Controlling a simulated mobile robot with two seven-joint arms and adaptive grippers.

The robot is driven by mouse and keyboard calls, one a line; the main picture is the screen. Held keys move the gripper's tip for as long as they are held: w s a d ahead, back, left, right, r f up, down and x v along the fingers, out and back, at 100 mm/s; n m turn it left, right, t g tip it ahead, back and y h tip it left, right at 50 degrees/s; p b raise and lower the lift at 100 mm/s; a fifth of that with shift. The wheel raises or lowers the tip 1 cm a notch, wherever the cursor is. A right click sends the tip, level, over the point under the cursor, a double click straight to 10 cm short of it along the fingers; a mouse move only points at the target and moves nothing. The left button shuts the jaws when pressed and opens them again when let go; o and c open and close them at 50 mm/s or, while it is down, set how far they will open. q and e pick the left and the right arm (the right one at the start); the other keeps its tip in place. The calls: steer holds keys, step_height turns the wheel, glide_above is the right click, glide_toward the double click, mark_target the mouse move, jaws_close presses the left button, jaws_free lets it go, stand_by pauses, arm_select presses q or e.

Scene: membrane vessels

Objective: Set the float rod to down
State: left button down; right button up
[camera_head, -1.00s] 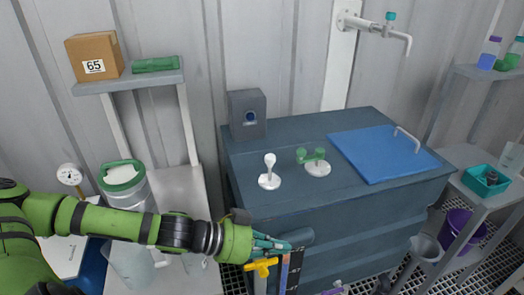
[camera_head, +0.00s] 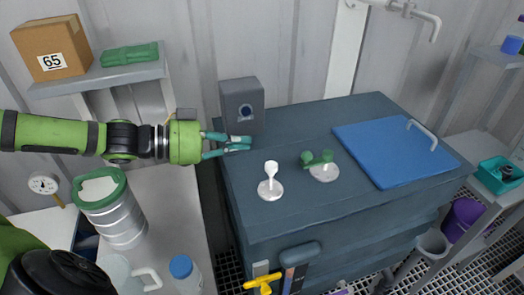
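I cannot tell for sure which part is the float rod. A white upright piece with a knob on a round base (camera_head: 271,182) stands on the dark blue chest top. A green-handled fitting on a white base (camera_head: 324,172) is to its right. A yellow handle (camera_head: 263,283) is low on the chest's front, beside a dark scale strip (camera_head: 290,279). My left gripper (camera_head: 243,144) reaches in from the left, its teal fingertips close together in front of the grey box. No held object shows between them; the exact gap is unclear. My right gripper is out of view.
A blue lid with a handle (camera_head: 390,152) covers the right part. A shelf (camera_head: 100,76) with a cardboard box (camera_head: 52,48) is at the left. The chest top's front is clear.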

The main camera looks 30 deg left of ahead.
mark_target(271, 167)
arm_select(q)
steer(key=w+d+f, duration=0.3)
steer(key=w+f, duration=0.1)
steer(key=f, duration=0.1)
steer(key=shift+f+p, duration=0.25)
steer(key=shift+p, duration=0.1)
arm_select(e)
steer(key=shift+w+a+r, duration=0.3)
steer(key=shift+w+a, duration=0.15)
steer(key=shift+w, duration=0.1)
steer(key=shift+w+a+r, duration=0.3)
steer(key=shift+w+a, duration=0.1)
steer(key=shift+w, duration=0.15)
arm_select(q)
steer(key=shift+w, duration=0.1)
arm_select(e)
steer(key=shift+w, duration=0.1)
arm_select(q)
step_height(271, 167, down, 3)
steer(key=shift+f+b, duration=0.1)
steer(key=shift+b, duration=0.8)
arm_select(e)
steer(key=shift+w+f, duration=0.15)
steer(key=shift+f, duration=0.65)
